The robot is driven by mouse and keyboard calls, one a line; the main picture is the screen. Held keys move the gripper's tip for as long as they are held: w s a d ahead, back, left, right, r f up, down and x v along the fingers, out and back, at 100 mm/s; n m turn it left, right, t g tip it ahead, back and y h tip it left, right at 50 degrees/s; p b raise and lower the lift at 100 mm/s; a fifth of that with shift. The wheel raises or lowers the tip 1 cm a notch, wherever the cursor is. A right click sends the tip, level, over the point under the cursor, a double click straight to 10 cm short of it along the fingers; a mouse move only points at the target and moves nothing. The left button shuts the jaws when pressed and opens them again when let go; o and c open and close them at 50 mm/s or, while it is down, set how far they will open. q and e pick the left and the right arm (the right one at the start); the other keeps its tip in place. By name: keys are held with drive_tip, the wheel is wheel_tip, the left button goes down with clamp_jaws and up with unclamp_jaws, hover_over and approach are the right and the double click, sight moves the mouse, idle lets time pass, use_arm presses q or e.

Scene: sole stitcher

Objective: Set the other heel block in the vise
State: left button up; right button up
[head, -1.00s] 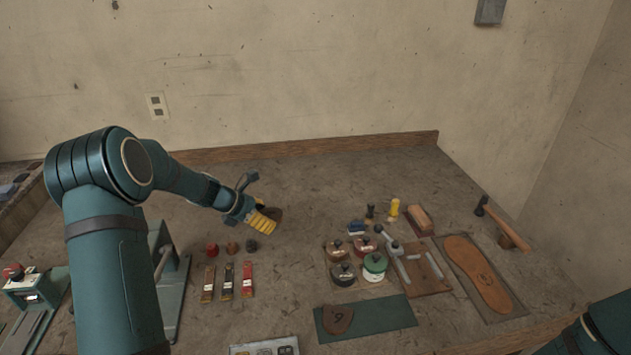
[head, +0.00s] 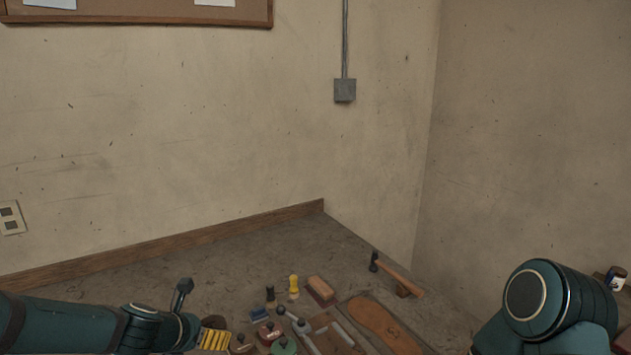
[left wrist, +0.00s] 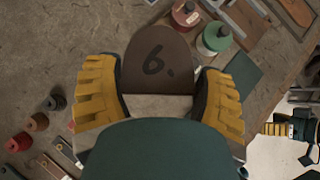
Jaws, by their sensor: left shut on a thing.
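My left gripper (head: 213,338) is at the bottom of the head view, its yellow fingers partly seen. A yellow and dark part at the right edge of the left wrist view looks like my right gripper (left wrist: 284,129), too small to read. I cannot make out the vise in the current views.
Lidded jars (head: 284,345), a brown block brush (head: 321,291), a sole (head: 384,325) and a hammer (head: 397,276) crowd the bench right of the left gripper. Red and dark knobs (left wrist: 38,121) lie at left in the wrist view.

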use_arm(q)
drive_tip(key=s+d+r+n+y, duration=0.1)
drive_tip(key=s+d+r, duration=0.1)
drive_tip(key=s+d, duration=0.25)
wheel_tip(320, 180, down, 9)
drive_tip(key=s+n+y, duration=0.2)
drive_tip(key=n, duration=0.1)
drive_tip(key=shift+d+r+n+t+y, duration=0.2)
drive_tip(key=shift+d+n+t+y, duration=0.1)
drive_tip(key=shift+t, duration=0.1)
